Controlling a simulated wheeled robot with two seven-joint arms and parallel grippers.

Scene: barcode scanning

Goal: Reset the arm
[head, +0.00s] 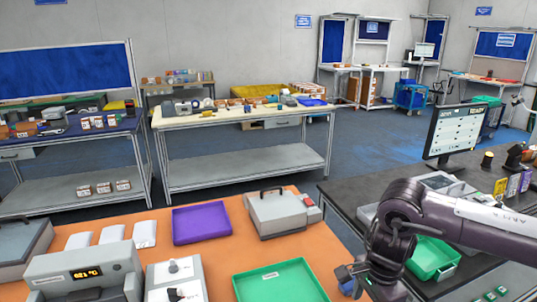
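My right arm (460,215) comes in from the right and bends down at its elbow over the gap between the orange table and the black table. My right gripper (350,277) is at its lower end, just right of the green tray (243,290) on the orange table. The gripper is small and dark here, and its finger opening cannot be made out. I see nothing clearly held in it. My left arm and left gripper are not in view.
The orange table (335,250) holds a purple tray (201,224), a grey press-like device (280,215), white packets and a device with a lit display (86,272). The black table (345,190) at right holds a monitor (457,130) and another green tray (432,257).

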